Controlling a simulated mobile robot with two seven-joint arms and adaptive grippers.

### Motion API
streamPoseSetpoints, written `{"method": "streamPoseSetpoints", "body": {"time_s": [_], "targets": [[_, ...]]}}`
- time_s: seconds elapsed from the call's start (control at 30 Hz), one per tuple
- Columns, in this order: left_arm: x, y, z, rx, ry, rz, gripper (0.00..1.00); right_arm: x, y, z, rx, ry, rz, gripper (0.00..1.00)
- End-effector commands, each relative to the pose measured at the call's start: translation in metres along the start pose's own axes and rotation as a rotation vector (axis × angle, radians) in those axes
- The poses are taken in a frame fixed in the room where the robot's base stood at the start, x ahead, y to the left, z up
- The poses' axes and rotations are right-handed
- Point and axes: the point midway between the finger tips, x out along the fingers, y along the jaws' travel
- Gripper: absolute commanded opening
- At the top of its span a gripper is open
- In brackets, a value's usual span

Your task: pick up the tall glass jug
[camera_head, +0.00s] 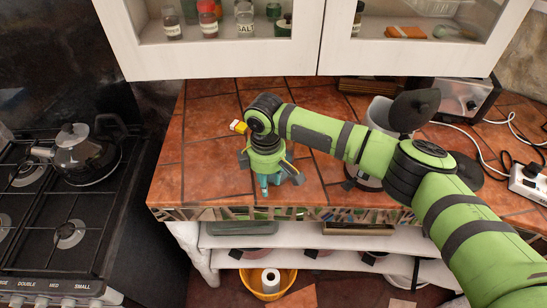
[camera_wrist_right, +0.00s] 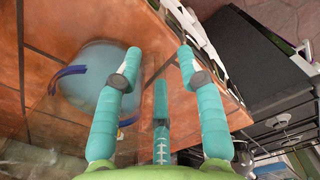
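A pale blue, rounded, glassy vessel with dark blue bands (camera_wrist_right: 88,62) stands on the tiled counter in the right wrist view. It appears to be the glass jug, but its height cannot be judged from above. In the head view my right arm covers much of that area, and I cannot clearly make the jug out. My right gripper (camera_head: 268,183) points down over the front of the counter. Its teal fingers (camera_wrist_right: 160,70) are spread apart with nothing between them, and the vessel lies beside the left finger in the wrist view. My left gripper is not in view.
A stove with a kettle (camera_head: 85,155) is at the left. A toaster (camera_head: 465,100), white cables and a power strip (camera_head: 528,183) are at the right. The wall cabinet (camera_head: 220,55) overhangs the back.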

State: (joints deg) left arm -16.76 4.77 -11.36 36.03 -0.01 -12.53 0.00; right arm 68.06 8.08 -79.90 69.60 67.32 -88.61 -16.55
Motion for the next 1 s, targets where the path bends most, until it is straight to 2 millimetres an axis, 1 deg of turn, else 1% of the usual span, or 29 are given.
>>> {"method": "streamPoseSetpoints", "body": {"time_s": [0.07, 0.17, 0.2, 0.43, 0.67, 0.87, 1.0], "targets": [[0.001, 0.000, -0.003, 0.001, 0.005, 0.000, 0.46, 0.000, 0.000, 0.000, 0.000, 0.000, 0.000, 0.39], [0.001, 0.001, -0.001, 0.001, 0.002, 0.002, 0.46, 0.000, 0.000, 0.000, 0.000, 0.000, 0.000, 0.03], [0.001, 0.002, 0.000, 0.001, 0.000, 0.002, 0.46, 0.000, 0.000, 0.000, 0.000, 0.000, 0.000, 0.00], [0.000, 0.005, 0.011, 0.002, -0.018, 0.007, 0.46, -0.003, 0.001, -0.001, 0.000, 0.003, 0.004, 0.00], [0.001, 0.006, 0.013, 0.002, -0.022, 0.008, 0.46, -0.004, 0.002, -0.001, 0.001, 0.004, 0.005, 0.00], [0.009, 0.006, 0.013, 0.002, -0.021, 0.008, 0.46, -0.018, 0.002, -0.001, 0.001, 0.006, 0.006, 0.00], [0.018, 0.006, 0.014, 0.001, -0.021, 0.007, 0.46, -0.038, 0.002, -0.002, 0.000, 0.007, 0.008, 0.00]]}}
